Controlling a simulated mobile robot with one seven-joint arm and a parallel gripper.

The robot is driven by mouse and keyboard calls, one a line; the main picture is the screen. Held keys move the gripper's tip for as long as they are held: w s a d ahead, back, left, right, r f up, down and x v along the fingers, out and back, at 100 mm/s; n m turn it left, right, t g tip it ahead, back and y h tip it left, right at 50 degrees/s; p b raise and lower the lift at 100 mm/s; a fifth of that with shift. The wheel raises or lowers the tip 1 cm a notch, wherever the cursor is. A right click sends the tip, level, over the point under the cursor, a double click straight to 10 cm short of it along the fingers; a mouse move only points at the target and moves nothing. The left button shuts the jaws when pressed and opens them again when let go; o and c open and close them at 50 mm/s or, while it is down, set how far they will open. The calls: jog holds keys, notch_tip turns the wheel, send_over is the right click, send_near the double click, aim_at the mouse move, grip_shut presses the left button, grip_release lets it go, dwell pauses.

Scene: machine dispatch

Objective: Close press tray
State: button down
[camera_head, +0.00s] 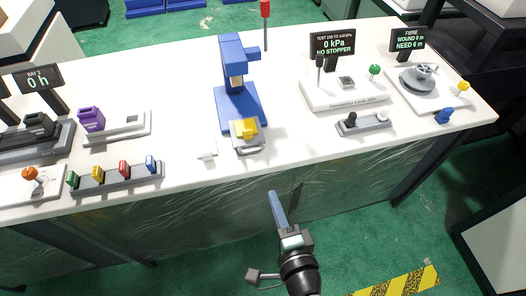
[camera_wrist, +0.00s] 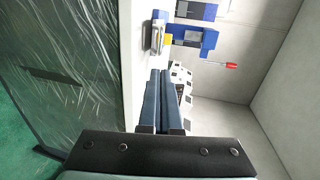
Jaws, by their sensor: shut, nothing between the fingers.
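The blue press (camera_head: 238,95) stands upright on the white bench; it also shows in the wrist view (camera_wrist: 207,40). Its grey tray (camera_head: 237,147) sticks out from the press base toward the bench's front edge, with a yellow block (camera_head: 246,128) on it. The tray's handle (camera_head: 250,150) faces the front edge, and the tray end also shows in the wrist view (camera_wrist: 157,36). My gripper (camera_head: 272,194) is shut and empty, in front of the bench edge and apart from the tray. Its two fingers lie together in the wrist view (camera_wrist: 160,72).
A small white piece (camera_head: 207,151) sits left of the tray. A rack of coloured blocks (camera_head: 117,179) is further left. A pressure test stand (camera_head: 345,94) and a winding station (camera_head: 428,85) are to the right.

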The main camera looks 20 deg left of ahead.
send_near(251, 130)
jog(key=f, duration=0.3)
jog(key=shift+w+a+p, duration=0.35)
jog(key=b+x, duration=0.1)
jog(key=x, duration=0.2)
jog(key=r+b+x, duration=0.1)
jog(key=b+x, duration=0.1)
jog(key=x, duration=0.1)
jog(key=b+x, duration=0.2)
jog(key=x, duration=0.2)
jog(key=shift+w+a+r, duration=0.1)
jog(key=shift+w+r, duration=0.15)
jog(key=shift+r, duration=0.05)
jog(key=shift+w+a, duration=0.2)
jog(key=shift+w, duration=0.1)
jog(key=shift+r, duration=0.45)
